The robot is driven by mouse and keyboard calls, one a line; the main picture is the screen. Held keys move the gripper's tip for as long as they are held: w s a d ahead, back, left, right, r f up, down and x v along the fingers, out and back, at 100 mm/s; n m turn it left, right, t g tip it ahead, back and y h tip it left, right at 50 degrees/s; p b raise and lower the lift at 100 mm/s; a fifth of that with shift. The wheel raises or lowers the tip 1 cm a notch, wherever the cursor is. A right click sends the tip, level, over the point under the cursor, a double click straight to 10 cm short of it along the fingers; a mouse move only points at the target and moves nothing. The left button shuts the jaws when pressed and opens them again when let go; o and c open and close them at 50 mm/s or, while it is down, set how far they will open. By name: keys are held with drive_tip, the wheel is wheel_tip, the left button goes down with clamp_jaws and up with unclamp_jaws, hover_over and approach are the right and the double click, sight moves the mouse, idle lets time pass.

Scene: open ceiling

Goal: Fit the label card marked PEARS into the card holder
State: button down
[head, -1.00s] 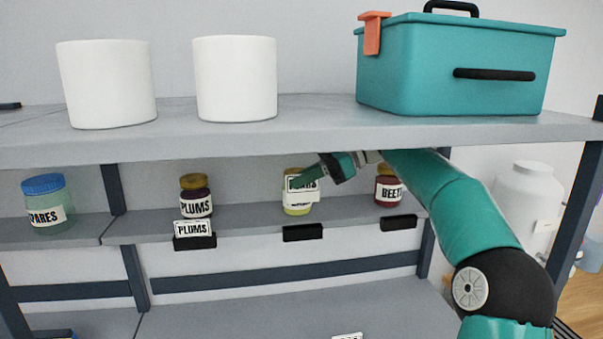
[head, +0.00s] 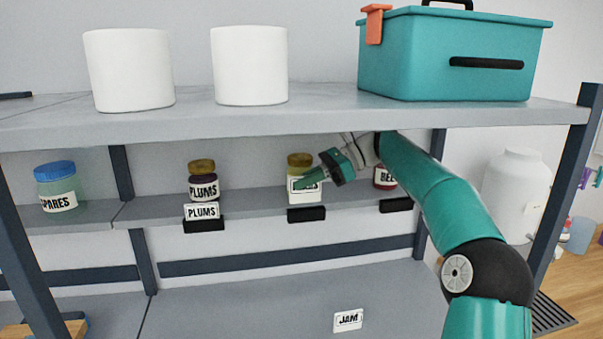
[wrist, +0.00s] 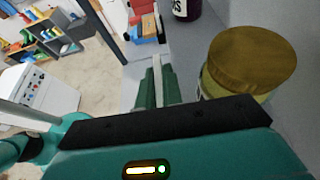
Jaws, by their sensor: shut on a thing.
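My gripper (head: 306,180) is shut on a small white card, held in front of a gold-lidded jar (head: 300,160) on the middle shelf. The finger covers most of the card's print in the head view. The empty black card holder (head: 306,214) sits on the shelf edge just below the card; whether they touch I cannot tell. In the wrist view the card (wrist: 157,72) shows as a thin pale strip between the green fingers (wrist: 157,88), with the gold jar lid (wrist: 252,58) close on the right.
A PLUMS card (head: 202,211) stands in the left holder (head: 204,225). Another holder (head: 397,205) on the right is empty. A JAM card (head: 348,320) lies on the lower shelf. The upper shelf (head: 300,117) overhangs my gripper. A dark red jar (head: 384,178) stands partly behind my arm.

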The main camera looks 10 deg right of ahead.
sight(295, 203)
drive_tip(key=shift+a+f, duration=0.1)
drive_tip(key=shift+f, duration=0.05)
drive_tip(key=shift+w+d+f, duration=0.2)
drive_tip(key=shift+d, duration=0.1)
drive_tip(key=shift+s, duration=0.1)
idle(0.7)
drive_tip(key=shift+f, duration=1.9)
idle(0.5)
drive_tip(key=c, duration=1.5)
unclamp_jaws()
